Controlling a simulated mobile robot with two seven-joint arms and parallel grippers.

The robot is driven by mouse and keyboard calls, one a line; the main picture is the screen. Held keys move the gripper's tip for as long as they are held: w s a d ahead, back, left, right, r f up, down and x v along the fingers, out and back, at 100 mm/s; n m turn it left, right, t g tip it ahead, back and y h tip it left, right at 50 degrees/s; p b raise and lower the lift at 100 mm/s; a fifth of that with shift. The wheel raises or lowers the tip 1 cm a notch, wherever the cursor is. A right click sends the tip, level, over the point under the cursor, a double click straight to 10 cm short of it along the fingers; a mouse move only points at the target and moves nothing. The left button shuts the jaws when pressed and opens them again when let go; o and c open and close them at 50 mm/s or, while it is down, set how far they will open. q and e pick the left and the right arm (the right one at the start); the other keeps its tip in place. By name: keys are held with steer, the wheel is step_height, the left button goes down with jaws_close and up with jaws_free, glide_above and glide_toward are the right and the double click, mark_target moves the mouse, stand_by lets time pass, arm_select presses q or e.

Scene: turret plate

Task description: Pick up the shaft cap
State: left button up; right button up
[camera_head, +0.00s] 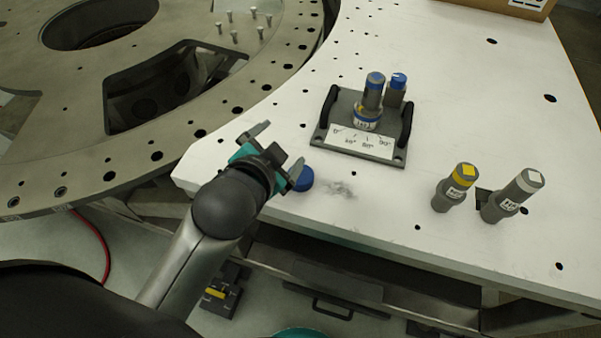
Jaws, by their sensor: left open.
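A small round blue piece (304,180), which looks like the shaft cap, lies on the white table near its front left edge. My left gripper (280,148) is open, with nothing seen between its fingers. It is above the table's left corner, just left of the blue piece. Its nearer finger overlaps the left side of the blue piece in the picture and hides part of it. I cannot tell whether they touch. My right gripper is not in view.
A grey fixture plate (323,139) with black handles holds blue-marked cylinders. A yellow-banded cylinder (455,188) and a white-topped cylinder (513,196) stand at the right of the white table (480,100). A large metal ring (130,165) borders it on the left.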

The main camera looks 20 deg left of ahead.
arm_select(q)
steer(key=w+d+r+m+t+h, duration=0.35)
steer(key=d+r+m, duration=0.2)
steer(key=r, duration=0.45)
steer(key=w+d+r+m+t+h, duration=0.3)
steer(key=d+r+m+t, duration=0.15)
steer(key=r+m, duration=0.4)
steer(key=s+d+r+m+g+h, duration=0.4)
steer(key=s+d+m+g+h, duration=0.35)
steer(key=m, duration=0.75)
steer(key=s+d+r+m+g+h, duration=0.45)
steer(key=d+m+g+h, duration=0.4)
steer(key=m, duration=0.65)
steer(key=m+g+y, duration=0.4)
steer(key=m+y, duration=1.4)
steer(key=y, duration=0.4)
glide_above(302, 178)
step_height(302, 178, down, 29)
steer(key=shift+p, duration=0.3)
steer(key=shift+w+a+f+p, duration=0.15)
steer(key=shift+f+p, duration=0.05)
steer(key=shift+f, duration=1.25)
steer(key=shift+w+a+f+p, duration=0.1)
steer(key=shift+w+f+p, duration=0.1)
steer(key=shift+f, duration=1.2)
steer(key=c, duration=1.4)
